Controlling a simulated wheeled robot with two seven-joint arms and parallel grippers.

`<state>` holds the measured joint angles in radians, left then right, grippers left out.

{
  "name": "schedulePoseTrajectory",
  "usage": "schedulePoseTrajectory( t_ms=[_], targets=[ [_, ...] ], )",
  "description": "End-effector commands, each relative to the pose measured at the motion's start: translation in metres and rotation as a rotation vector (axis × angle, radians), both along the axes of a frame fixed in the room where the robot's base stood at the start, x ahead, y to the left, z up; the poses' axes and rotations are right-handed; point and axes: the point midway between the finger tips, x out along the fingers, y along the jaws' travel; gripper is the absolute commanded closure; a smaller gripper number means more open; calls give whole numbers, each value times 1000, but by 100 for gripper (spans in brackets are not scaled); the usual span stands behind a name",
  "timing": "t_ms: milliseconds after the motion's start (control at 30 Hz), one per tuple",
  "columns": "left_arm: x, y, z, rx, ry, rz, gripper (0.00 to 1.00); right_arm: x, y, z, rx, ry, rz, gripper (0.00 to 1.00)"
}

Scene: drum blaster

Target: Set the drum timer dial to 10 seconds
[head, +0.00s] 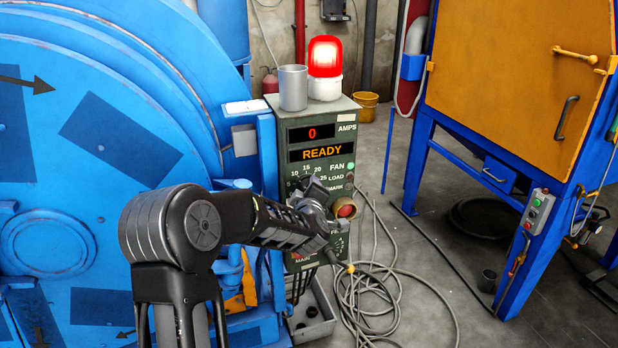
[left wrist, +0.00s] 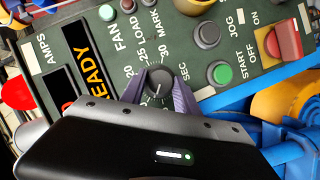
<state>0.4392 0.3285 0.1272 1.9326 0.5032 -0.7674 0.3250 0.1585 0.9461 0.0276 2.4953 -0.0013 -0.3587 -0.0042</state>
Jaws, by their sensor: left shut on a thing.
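The green-grey control panel (head: 315,125) stands beside the blue drum, with a display reading 0 AMPS and READY. The timer dial is a dark round knob (left wrist: 159,84) ringed by second marks; 20, 25, 30 and SEC show in the left wrist view, and 10 is legible in the head view. My left gripper (left wrist: 160,90) is shut on the dial, with one purple finger on each side. A pale pointer mark shows on the knob, but I cannot tell which number it points to. In the head view, my left gripper (head: 312,188) covers most of the dial.
A lit red beacon (head: 325,57) and a grey cup (head: 293,88) stand on the panel top. The blue drum (head: 90,130) is at left. Loose cables (head: 375,290) lie on the floor.

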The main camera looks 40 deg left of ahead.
Motion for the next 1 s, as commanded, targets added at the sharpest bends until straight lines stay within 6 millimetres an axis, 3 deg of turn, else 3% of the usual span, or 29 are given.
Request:
schedulePoseTrajectory(
  t_ms=[33, 300, 867, 900, 1000],
  targets=[
    [1, -1, 8, 19, 30, -2, 100, 0, 0, 15, 0, 0, 0, 64],
    [1, -1, 4, 105, 149, -1, 100, 0, 0, 38, 0, 0, -1, 64],
    [1, 0, 0, 131, 187, 0, 100, 0, 0, 43, 0, 0, -1, 64],
    [1, 0, 0, 130, 186, 1, 62, 0, 0, 43, 0, 0, -1, 64],
    [1, 0, 0, 130, 186, 1, 54, 0, 0, 43, 0, 0, -1, 64]
  ],
)
